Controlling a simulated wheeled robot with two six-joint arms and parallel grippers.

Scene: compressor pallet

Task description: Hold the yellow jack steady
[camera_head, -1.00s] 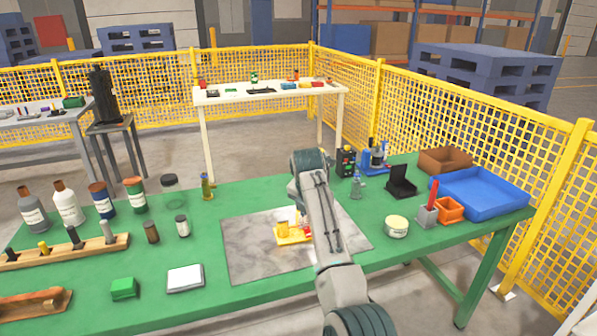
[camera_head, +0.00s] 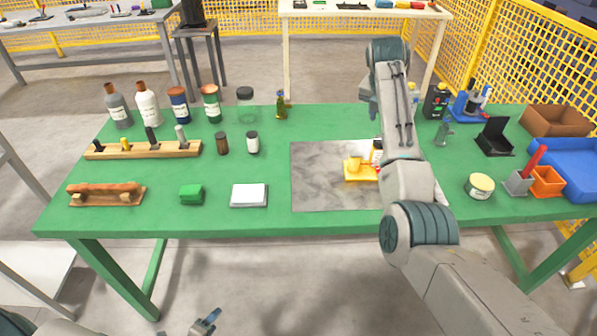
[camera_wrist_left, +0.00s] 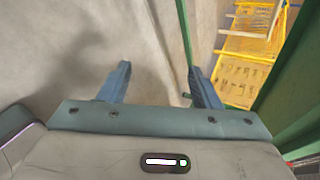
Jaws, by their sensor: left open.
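The yellow jack (camera_head: 359,171) sits on a grey mat (camera_head: 325,190) on the green table in the head view. My right arm hides its right side, where a small red and white part shows. My right gripper is hidden behind that arm, so its contact with the jack cannot be told. My left gripper (camera_head: 205,322) is at the bottom edge of the head view, in front of the table and far from the jack. In the left wrist view the left gripper (camera_wrist_left: 158,67) is open and empty, with floor and a green table leg beyond.
The green table (camera_head: 265,185) holds bottles (camera_head: 148,104), a wooden rack (camera_head: 145,149), a green block (camera_head: 191,195) and a white-topped box (camera_head: 249,195) left of the mat. A round tin (camera_head: 480,186), orange bin (camera_head: 546,181) and blue tray (camera_head: 575,165) stand right. The table's front edge lies above my left gripper.

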